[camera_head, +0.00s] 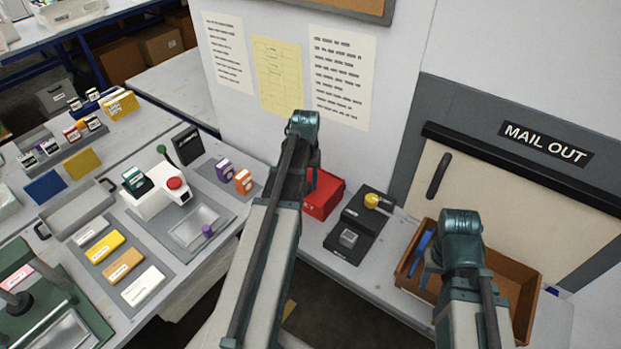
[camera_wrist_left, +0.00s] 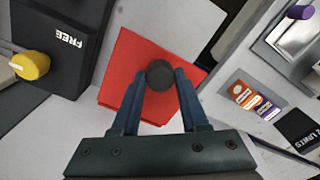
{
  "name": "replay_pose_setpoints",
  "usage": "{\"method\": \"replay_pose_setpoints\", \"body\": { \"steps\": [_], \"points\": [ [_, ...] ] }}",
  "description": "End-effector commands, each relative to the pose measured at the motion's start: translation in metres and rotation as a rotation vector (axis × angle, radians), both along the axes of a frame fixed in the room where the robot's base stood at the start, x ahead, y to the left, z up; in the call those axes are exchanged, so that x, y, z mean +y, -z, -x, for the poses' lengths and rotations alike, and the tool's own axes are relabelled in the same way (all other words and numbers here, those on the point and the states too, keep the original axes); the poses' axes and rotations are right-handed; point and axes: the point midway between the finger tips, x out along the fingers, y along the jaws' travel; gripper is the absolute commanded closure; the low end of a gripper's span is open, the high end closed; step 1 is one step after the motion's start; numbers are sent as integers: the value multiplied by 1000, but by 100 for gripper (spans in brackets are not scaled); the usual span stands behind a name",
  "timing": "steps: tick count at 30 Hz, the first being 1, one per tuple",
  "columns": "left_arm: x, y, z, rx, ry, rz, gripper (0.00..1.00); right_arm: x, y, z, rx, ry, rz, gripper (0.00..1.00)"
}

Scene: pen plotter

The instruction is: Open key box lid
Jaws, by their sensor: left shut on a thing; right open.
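The red key box (camera_head: 326,193) stands on the bench against the wall, partly hidden behind my left arm in the head view. In the left wrist view its red lid (camera_wrist_left: 128,62) carries a round dark knob (camera_wrist_left: 159,75). My left gripper (camera_wrist_left: 160,88) is shut on this knob, one blue finger on each side. No gap under the lid shows. In the head view the left fingers are mostly hidden by the arm. My right gripper (camera_head: 421,250) is open over the wooden tray, well to the right of the box; its arm hides part of it.
A black device with a yellow knob (camera_head: 372,200) stands just right of the red box. The wooden tray (camera_head: 519,268) lies further right, below the mail-out panel. Purple and orange boxes (camera_head: 243,180) stand left of my left arm.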

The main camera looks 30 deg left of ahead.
Motion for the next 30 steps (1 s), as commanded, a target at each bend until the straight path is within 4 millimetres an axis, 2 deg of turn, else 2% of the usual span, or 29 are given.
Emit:
{"method": "replay_pose_setpoints", "body": {
  "steps": [1, 3, 9, 14, 23, 24, 29, 30],
  "points": [
    [-1, 0, 23, 0, -4, -1, 100, 0, 0, 0, 0, 0, 0, 50],
    [1, 0, 44, 0, -3, -1, 100, 0, 0, 0, 0, 0, 0, 50],
    [5, 0, 89, 0, -3, -1, 100, 0, 0, 0, 0, 0, 0, 50],
    [7, 0, 103, 0, -1, -1, 100, 0, 0, 0, 0, 0, 0, 50],
    [8, 0, 103, 0, 0, -1, 100, 0, 0, 0, 0, 0, 0, 50],
    [8, 0, 103, 0, 0, -1, 54, 0, 0, 0, 0, 0, 0, 50],
    [8, 0, 103, 0, 0, -1, 26, 0, 0, 0, 0, 0, 0, 50],
    [8, 0, 103, 0, 0, -1, 26, 0, 0, 0, 0, 0, 0, 50]
  ]
}}
